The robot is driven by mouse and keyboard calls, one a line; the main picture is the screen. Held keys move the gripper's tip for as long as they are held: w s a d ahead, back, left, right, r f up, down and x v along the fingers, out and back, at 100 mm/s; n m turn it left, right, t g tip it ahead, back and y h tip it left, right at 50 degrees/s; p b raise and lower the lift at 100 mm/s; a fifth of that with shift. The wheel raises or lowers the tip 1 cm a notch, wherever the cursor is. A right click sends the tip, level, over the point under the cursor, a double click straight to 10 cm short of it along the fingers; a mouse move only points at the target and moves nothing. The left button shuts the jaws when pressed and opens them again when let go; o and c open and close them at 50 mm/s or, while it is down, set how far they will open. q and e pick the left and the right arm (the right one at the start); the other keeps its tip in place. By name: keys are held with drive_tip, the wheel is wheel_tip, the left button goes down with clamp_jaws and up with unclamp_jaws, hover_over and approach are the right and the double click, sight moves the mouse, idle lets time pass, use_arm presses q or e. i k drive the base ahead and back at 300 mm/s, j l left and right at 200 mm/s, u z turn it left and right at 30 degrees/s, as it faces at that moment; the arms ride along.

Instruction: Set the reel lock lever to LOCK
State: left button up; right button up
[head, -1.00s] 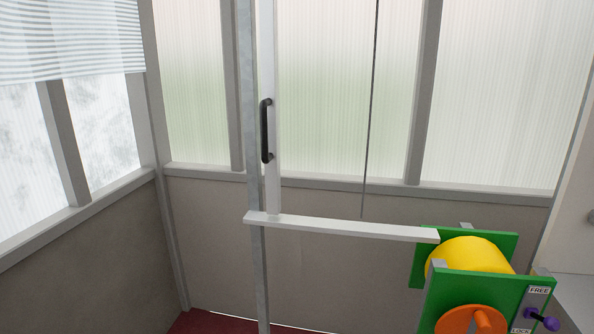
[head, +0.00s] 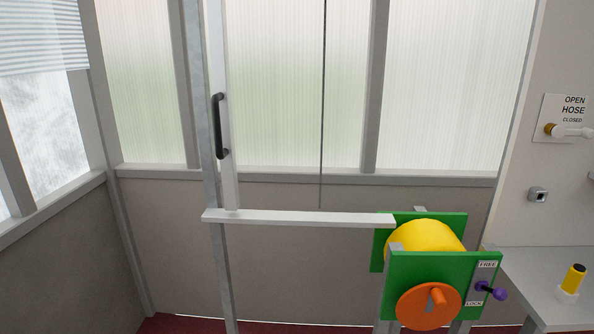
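The reel lock lever (head: 491,290) is a dark stem with a purple knob on the right side of the green reel frame (head: 400,270). A FREE label (head: 487,264) is above it and a LOCK label (head: 474,303) is below it. The lever points right and slightly down, between the two labels; I cannot tell its exact setting. The yellow reel drum (head: 425,238) sits between the green plates, and an orange crank disc (head: 428,306) is on the front. Neither of my grippers is in view.
A white counter (head: 540,270) stands right of the reel, with a yellow and black item (head: 572,282) on it. A hose valve panel (head: 566,118) is on the right wall. A white rail (head: 300,218) runs left from the reel to a post. Floor at the left is clear.

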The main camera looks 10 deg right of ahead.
sight(499, 295)
drive_tip(key=z, duration=1.6)
